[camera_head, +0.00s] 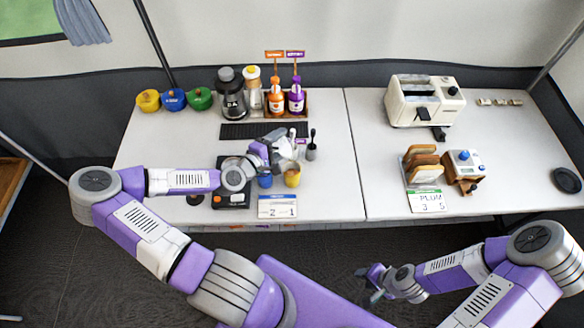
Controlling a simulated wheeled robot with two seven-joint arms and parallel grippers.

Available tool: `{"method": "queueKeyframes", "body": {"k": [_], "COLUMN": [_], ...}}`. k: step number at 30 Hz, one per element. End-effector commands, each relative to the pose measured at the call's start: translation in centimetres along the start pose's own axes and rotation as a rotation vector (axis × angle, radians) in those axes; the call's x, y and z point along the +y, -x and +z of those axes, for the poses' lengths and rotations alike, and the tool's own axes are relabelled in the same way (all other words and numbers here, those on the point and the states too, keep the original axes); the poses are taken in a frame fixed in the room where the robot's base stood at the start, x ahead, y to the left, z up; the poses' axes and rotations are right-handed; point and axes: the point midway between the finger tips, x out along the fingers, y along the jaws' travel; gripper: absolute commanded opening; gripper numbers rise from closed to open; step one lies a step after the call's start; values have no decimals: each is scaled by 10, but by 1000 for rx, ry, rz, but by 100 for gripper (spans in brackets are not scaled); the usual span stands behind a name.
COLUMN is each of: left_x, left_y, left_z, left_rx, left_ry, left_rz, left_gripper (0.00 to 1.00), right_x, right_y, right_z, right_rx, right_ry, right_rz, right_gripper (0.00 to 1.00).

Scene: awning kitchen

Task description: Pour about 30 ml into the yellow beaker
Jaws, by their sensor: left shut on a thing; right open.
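The yellow beaker (292,178) stands near the front of the left table, with a blue beaker (265,181) to its left. My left gripper (275,150) is above and slightly left of the yellow beaker, shut on a small pale vessel (285,147). The gripper partly hides this vessel, and its contents and exact tilt cannot be told. No stream of liquid can be made out. My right gripper (374,282) is open and empty, low in front of the tables.
A black scale (232,198), a number card (277,210) and a dark brush holder (311,153) surround the beakers. Orange (276,100) and purple (296,100) bottles stand behind. A toaster (424,102) and bread rack (422,165) are on the right table.

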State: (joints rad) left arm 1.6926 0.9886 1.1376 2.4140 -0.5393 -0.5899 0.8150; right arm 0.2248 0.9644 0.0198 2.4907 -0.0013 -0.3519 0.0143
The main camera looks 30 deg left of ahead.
Motion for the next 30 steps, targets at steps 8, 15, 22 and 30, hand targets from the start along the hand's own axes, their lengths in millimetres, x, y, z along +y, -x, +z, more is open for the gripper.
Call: {"method": "queueKeyframes", "body": {"k": [8, 15, 22, 30], "left_x": [1, 2, 1, 1], "left_y": [0, 0, 0, 0], "left_z": [-1, -1, -1, 0], "left_rx": [1, 2, 2, 3], "left_ry": [-9, -18, -26, -38], "left_rz": [5, 9, 12, 17], "left_gripper": [24, 24, 24, 24], "right_x": [0, 1, 1, 2], "right_y": [-1, -2, -3, -4], "right_z": [0, 0, 0, 0], "right_rx": [0, 0, 0, 0], "right_ry": [0, 0, 0, 0], "right_rz": [0, 0, 0, 0], "right_gripper": [43, 43, 43, 43]}}
